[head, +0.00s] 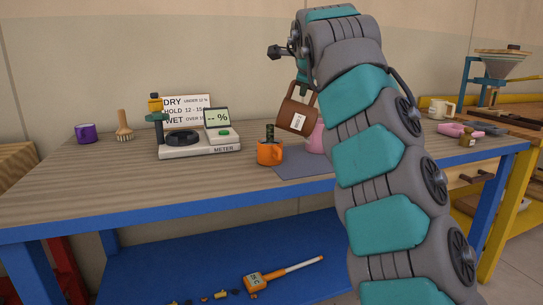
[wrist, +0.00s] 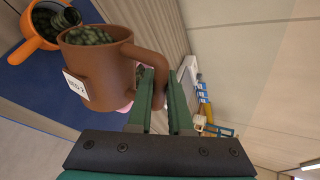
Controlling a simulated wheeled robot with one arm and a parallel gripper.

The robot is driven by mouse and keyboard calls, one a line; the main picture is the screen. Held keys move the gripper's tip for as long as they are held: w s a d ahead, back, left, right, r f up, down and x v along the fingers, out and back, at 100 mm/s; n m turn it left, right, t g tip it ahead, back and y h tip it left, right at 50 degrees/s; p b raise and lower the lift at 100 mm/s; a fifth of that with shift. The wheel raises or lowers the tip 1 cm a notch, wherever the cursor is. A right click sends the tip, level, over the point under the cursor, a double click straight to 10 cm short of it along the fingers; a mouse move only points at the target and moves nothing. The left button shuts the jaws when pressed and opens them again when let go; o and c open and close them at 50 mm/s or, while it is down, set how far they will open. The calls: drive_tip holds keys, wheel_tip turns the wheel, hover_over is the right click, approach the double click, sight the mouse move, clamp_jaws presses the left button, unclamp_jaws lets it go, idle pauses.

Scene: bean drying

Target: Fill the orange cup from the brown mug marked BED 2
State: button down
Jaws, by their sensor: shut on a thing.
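The brown mug (head: 297,116) hangs tilted in the air over the bench, to the right of and above the orange cup. In the wrist view the mug (wrist: 95,72) has a white label, partly readable as BED 2, and greenish beans inside. My gripper (wrist: 165,82) is shut on its handle. The cup's open top shows in the wrist view (wrist: 28,42), with a dark interior. A dark narrow thing (head: 270,132) shows at its rim; I cannot tell whether it is inside or behind.
A pink mug (head: 316,139) stands just right of the orange cup, partly hidden by my arm. A blue-grey mat (head: 300,167) lies in front. The meter (head: 200,150) stands left, with a brush (head: 124,124) and purple cup (head: 85,133) beyond. Bare bench lies at front left.

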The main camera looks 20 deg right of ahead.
idle(0.3)
drive_tip(key=shift+w+a, duration=0.1)
drive_tip(key=shift+a, duration=0.15)
idle(0.4)
drive_tip(key=shift+a+n, duration=0.2)
drive_tip(key=shift+n, duration=0.1)
drive_tip(key=shift+w+a, duration=0.1)
drive_tip(key=shift+a+f+h, duration=0.1)
drive_tip(key=shift+a+h, duration=0.1)
drive_tip(key=shift+h, duration=0.1)
drive_tip(key=shift+d, duration=0.1)
